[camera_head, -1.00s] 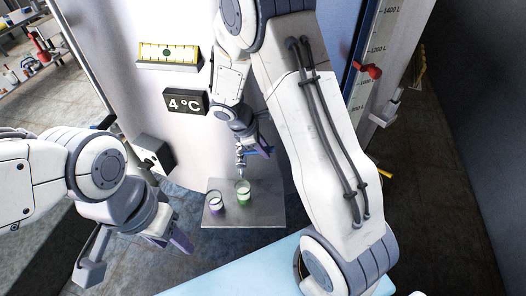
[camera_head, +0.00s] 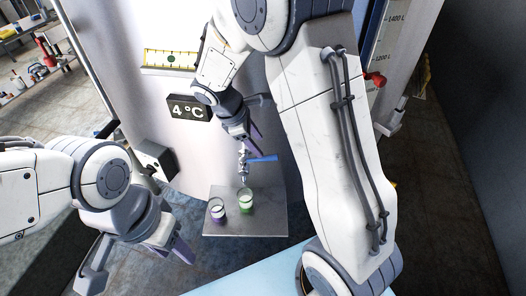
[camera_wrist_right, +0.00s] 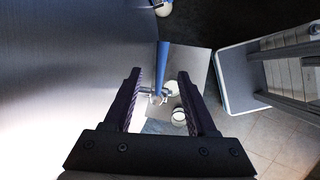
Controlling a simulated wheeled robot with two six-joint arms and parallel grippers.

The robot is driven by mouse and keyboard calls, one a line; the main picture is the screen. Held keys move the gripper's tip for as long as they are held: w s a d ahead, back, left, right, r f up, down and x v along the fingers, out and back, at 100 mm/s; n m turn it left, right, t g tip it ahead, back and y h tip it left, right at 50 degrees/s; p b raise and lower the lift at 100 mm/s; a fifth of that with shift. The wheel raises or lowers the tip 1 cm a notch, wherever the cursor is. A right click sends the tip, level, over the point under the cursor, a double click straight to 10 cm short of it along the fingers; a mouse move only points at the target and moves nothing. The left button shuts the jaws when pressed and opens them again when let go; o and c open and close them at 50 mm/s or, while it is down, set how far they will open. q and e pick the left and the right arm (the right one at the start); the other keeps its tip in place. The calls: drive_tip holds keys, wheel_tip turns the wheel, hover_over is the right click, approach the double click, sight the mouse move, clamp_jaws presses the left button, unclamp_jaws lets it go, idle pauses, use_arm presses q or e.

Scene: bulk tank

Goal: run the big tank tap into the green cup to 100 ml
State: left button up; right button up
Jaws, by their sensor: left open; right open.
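The tank tap (camera_head: 243,168) is a small metal spout on the white tank, with a blue lever (camera_head: 263,158) sticking out to the right. The green cup (camera_head: 246,204) stands upright on the grey shelf (camera_head: 262,222), below the tap. I cannot make out its level or a stream. My right gripper (camera_head: 249,140) is open and empty, just above the tap. In the right wrist view its fingers (camera_wrist_right: 160,90) lie either side of the blue lever (camera_wrist_right: 162,60) in the picture, without visible contact. My left gripper (camera_head: 178,247) is open and empty, left of the shelf.
A purple cup (camera_head: 218,210) stands on the shelf left of the green one. The tank bears a 4 °C display (camera_head: 189,108) and a yellow level strip (camera_head: 170,58). A red slider (camera_head: 375,79) is on the scale at right. A light blue surface (camera_head: 245,277) lies in front.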

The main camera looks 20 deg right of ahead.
drive_tip(key=v, duration=0.2)
drive_tip(key=shift+a+r, duration=0.15)
drive_tip(key=shift+r, duration=0.15)
drive_tip(key=s+a+m+y+b, duration=0.2)
drive_tip(key=s+a, duration=0.5)
drive_tip(key=s, duration=0.4)
drive_tip(key=s+a+m+y+b, duration=0.2)
drive_tip(key=s+a+m+y, duration=0.2)
drive_tip(key=s+a, duration=0.3)
drive_tip(key=s, duration=0.5)
drive_tip(key=shift+s, duration=0.3)
drive_tip(key=shift+w+a, duration=0.1)
